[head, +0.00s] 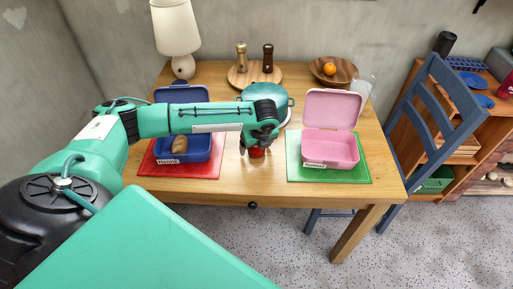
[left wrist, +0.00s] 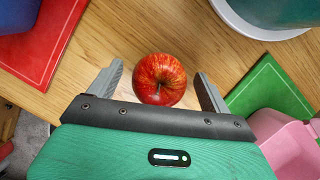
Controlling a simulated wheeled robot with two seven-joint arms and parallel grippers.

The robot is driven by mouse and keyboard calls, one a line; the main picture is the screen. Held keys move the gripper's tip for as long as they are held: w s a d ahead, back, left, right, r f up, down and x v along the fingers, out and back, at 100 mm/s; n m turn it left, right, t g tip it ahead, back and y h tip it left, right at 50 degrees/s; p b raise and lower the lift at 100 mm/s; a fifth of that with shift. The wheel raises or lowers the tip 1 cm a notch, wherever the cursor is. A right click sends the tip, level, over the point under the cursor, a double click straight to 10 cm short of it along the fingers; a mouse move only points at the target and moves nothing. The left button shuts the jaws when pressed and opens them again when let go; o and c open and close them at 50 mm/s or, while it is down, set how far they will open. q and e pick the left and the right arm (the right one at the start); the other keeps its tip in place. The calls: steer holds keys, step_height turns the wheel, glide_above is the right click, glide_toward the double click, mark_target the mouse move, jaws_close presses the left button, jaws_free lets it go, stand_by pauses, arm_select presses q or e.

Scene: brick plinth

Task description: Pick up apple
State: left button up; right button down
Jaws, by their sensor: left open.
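A red apple (left wrist: 159,79) with yellow streaks lies on the wooden table between the two mats. In the head view only a small part of the apple (head: 256,153) shows, below my left gripper (head: 257,146). In the left wrist view my left gripper (left wrist: 160,90) is open, with one grey finger on each side of the apple. Gaps show between the apple and both fingers, so they appear not to touch it. My right gripper is in neither view.
A blue lunchbox (head: 197,148) with a brown item stands on a red mat (head: 207,172). An open pink lunchbox (head: 331,145) stands on a green mat (head: 361,173). A teal pot (head: 266,93) is behind the gripper. A lamp (head: 176,30), wooden bowl (head: 345,76) and glass (head: 362,85) stand farther back.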

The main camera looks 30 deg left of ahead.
arm_select(q)
steer(key=c, duration=1)
steer(key=shift+c, duration=0.6)
steer(key=shift+r, duration=0.15)
